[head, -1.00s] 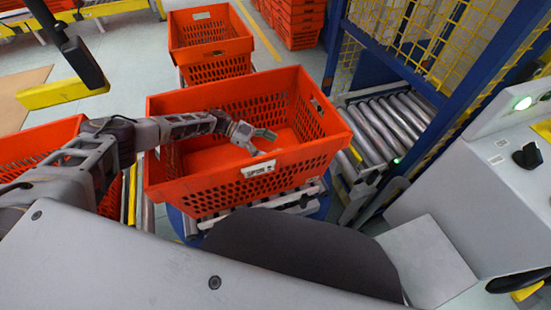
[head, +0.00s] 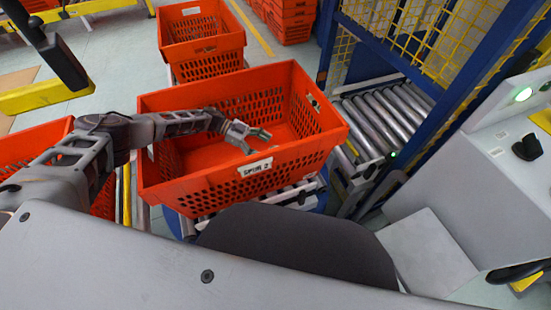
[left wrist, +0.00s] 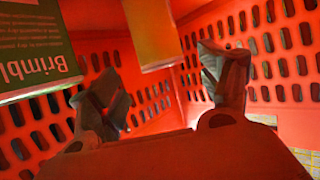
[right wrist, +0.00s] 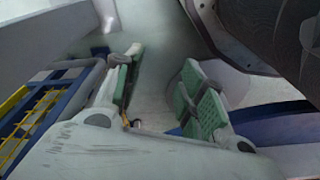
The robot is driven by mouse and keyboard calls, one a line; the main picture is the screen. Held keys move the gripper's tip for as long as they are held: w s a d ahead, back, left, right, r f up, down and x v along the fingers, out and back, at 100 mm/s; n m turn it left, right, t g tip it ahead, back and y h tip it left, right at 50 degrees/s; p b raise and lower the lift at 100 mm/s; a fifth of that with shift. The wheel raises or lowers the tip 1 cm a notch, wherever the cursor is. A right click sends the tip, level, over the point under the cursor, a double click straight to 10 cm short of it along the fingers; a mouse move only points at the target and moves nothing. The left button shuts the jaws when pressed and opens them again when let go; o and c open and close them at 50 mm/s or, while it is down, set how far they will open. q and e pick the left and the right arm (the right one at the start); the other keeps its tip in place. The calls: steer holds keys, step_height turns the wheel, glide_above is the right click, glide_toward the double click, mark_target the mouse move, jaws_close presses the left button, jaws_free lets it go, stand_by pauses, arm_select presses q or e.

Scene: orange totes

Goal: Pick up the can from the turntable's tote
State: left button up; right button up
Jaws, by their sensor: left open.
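A yellow can-like object (left wrist: 153,28) with a pale lower rim shows at the top of the left wrist view, cut off by the frame. It appears in line with the gap between my left gripper's fingers (left wrist: 165,75), with no clear contact. That gripper is open and also shows in the head view (head: 256,142), inside the orange turntable tote (head: 215,185) near its front wall. The can cannot be made out in the head view. My right gripper (right wrist: 160,72) is open and empty in the right wrist view, away from the tote.
A green printed carton (left wrist: 38,45) stands left of the can in the left wrist view. Another orange tote (head: 203,35) is behind the turntable one, and one (head: 40,140) is at left. A roller conveyor (head: 385,125) and blue-framed yellow mesh fence (head: 420,45) are at right.

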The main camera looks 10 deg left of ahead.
arm_select(q)
steer(key=shift+d+f, duration=0.15)
steer(key=shift+d, duration=0.2)
steer(key=shift+d, duration=0.15)
steer(key=x, duration=0.4)
steer(key=shift+r, duration=0.25)
steer(key=shift+d+f+b, duration=0.2)
steer(key=shift+d+b, duration=0.1)
steer(key=shift+d, duration=0.2)
arm_select(e)
steer(key=shift+a+r, duration=0.2)
steer(key=shift+r, duration=1)
steer(key=shift+s+f, duration=0.2)
steer(key=shift+s, duration=0.05)
arm_select(q)
steer(key=shift+c, duration=0.4)
